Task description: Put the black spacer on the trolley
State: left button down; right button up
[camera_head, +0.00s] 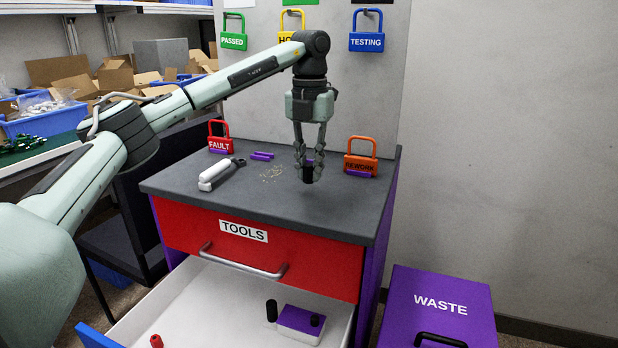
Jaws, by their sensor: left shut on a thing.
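My left gripper (309,165) points down over the trolley's dark grey top and is shut on a small black spacer (308,174). The spacer is upright between the fingertips, which partly hide it. I cannot tell whether its lower end touches the top. The trolley (200,195) has a dark grey top, purple sides and a red drawer front labelled TOOLS. My right gripper is not in view.
A white-and-grey tool (218,176), purple pieces (262,156), a red FAULT padlock (219,138) and an orange REWORK padlock (360,158) are on the top. An open white drawer (215,300) below holds black cylinders and a purple block. A purple WASTE bin (440,290) stands right.

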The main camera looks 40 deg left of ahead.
aim_at(309, 178)
pick_arm(q)
jog(key=shift+f, duration=1.4)
jog(key=shift+f, duration=0.1)
jog(key=c, duration=1.4)
grip_release()
jog(key=shift+c, duration=0.2)
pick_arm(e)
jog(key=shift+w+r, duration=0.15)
